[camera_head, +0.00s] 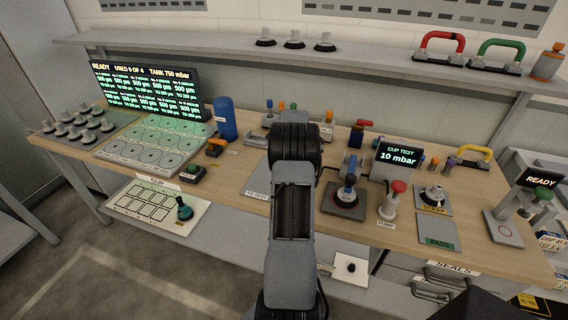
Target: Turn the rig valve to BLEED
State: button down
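The test rig stands right of the middle of the bench in the head view. Its display (398,155) reads CUP TEST 10 mbar. In front of it is a dark plate (345,208) with a blue-topped upright fitting (348,190). Blue and red fittings (356,136) sit left of the display. I cannot tell which part is the rig valve, and no BLEED marking is readable. A white pump (389,208) with a red knob stands right of the plate, labelled PUMP. My arm rises through the middle of the picture. My gripper is not visible.
A blue cylinder (225,119) and a large status screen (146,90) stand at the left. A scrap plate with a cup (433,196) and a green PASS plate (438,232) lie right of the pump. A READY stand (505,228) is at the far right.

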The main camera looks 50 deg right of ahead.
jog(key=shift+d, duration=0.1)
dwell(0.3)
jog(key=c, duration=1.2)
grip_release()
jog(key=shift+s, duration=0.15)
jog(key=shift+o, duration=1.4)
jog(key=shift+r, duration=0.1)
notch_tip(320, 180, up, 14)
jog(key=shift+b, duration=0.35)
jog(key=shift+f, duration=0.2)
